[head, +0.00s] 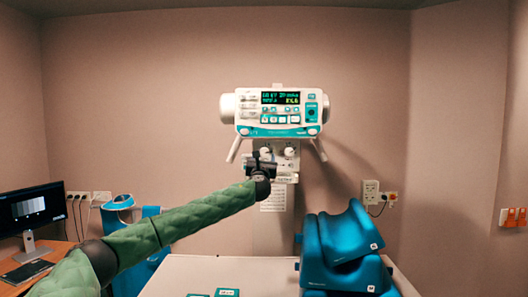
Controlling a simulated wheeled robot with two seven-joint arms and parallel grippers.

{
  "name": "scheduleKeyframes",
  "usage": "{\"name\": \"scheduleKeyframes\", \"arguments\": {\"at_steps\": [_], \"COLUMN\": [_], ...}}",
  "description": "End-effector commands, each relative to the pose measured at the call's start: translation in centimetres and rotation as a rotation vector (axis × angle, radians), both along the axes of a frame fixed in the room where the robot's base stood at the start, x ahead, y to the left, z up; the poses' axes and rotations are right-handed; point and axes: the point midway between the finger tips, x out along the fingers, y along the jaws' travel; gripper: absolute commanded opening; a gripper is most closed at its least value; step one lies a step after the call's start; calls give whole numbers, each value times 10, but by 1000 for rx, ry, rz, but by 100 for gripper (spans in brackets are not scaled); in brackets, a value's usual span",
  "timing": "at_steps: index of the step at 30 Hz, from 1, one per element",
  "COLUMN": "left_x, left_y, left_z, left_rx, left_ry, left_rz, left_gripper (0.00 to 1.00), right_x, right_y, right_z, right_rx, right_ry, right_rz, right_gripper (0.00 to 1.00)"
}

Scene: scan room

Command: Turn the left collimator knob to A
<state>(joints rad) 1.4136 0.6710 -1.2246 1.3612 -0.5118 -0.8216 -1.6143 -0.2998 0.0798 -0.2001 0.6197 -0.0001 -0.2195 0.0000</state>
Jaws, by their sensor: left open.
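The X-ray tube head with its control panel (281,112) hangs at the middle of the head view. Below it is the collimator face with two pale round knobs. The left collimator knob (265,151) shows just above my left gripper. The right knob (290,151) is clear of it. My left gripper (260,158) is dark, open, and in front of the collimator, just below the left knob in the picture. It hides the knob's lower surroundings. I cannot tell whether it touches the knob, or which letter the knob points to. My right gripper is not in view.
A pale table (225,270) stands below, with blue positioning cushions (345,250) at its right and small teal cards (227,292) at its front edge. A monitor (28,208) stands on a desk at left. The wall behind is bare around the tube head.

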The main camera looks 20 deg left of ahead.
Motion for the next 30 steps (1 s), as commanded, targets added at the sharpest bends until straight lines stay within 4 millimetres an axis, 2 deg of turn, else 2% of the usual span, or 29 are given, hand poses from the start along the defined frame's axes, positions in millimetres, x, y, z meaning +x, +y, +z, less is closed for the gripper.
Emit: {"name": "scheduleKeyframes", "arguments": {"at_steps": [1, 6, 17, 21, 24, 30], "left_x": [5, 16, 19, 19, 19, 19], "left_y": [1, 3, 4, 4, 4, 4], "left_z": [5, 8, 7, 7, 7, 6], "left_rx": [0, 1, 0, 0, 0, -8], "left_ry": [1, 0, 0, 0, 0, -2], "left_rz": [1, 0, 0, 0, 0, 0], "left_gripper": [54, 54, 54, 27, 10, 10], "right_x": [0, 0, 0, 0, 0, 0], "right_y": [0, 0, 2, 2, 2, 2], "right_z": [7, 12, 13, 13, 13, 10], "right_rx": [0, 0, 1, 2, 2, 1], "right_ry": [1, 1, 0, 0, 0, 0], "right_rz": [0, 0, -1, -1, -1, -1], "right_gripper": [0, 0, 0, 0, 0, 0]}}
